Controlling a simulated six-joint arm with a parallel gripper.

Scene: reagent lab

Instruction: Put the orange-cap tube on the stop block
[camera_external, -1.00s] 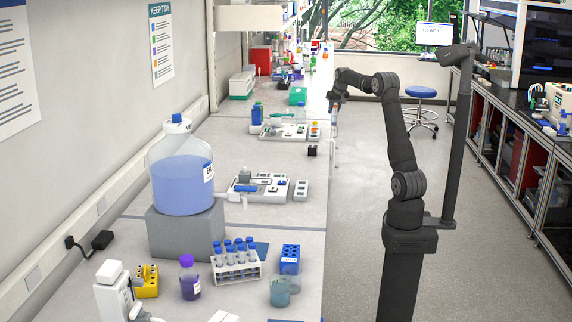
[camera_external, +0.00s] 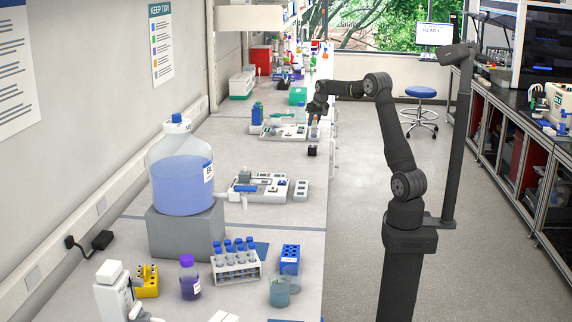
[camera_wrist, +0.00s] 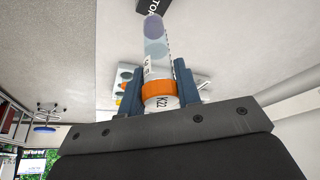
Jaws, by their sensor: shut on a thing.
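The orange-cap tube is in my gripper (camera_wrist: 157,78), with its orange cap (camera_wrist: 158,91) between the two blue-grey fingers in the wrist view. Its clear body (camera_wrist: 155,55) extends away from the fingers towards the bench. My gripper (camera_external: 318,106) also shows in the external view, above the right edge of the far bench. The stop block (camera_external: 312,151) is a small black block on the bench, nearer the camera than the gripper. Part of the stop block (camera_wrist: 148,5) with white lettering shows at the top edge of the wrist view, beyond the tube's end and apparently apart from it.
A white rack with coloured spots (camera_wrist: 125,88) lies partly behind the fingers. In the external view a grey tray (camera_external: 283,132) stands left of the gripper. A balance-like white station (camera_external: 262,188) is nearer. Bench around the stop block is mostly clear.

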